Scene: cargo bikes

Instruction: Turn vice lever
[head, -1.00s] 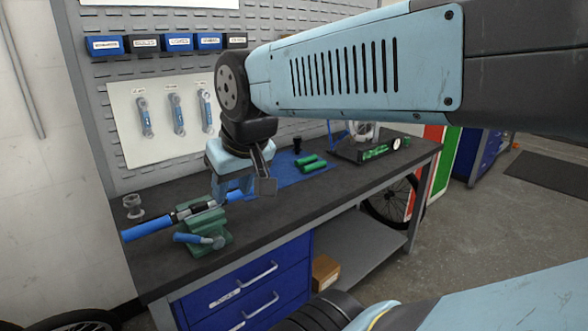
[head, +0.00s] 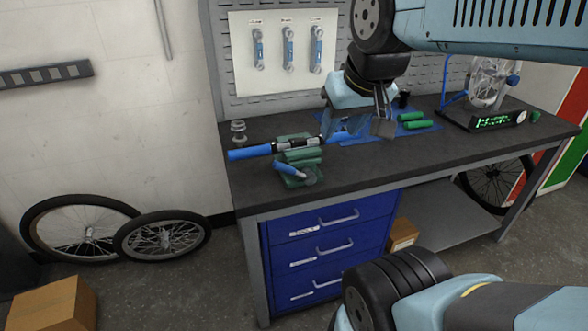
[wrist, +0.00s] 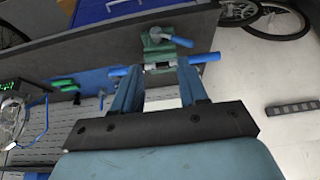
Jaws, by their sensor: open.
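The green vice (head: 296,154) is on the dark workbench (head: 360,172) near its left end. Its lever has a blue handle (head: 287,168) and sits at the vice's front, sloping down to the right. A blue tube (head: 250,153) with a black and silver middle lies across the vice jaws. My gripper (head: 345,132) is open and empty, behind and to the right of the vice. In the wrist view my gripper (wrist: 158,78) has its fingers apart, with the vice (wrist: 158,50) beyond them. There the lever handle (wrist: 183,41) is clear of both fingers.
Green grips (head: 414,120) lie on a blue mat behind and right of my gripper. A small metal part (head: 238,131) stands at the bench's left end. A wheel stand with a green display (head: 494,121) is at the right. Wheels (head: 163,237) lean against the wall.

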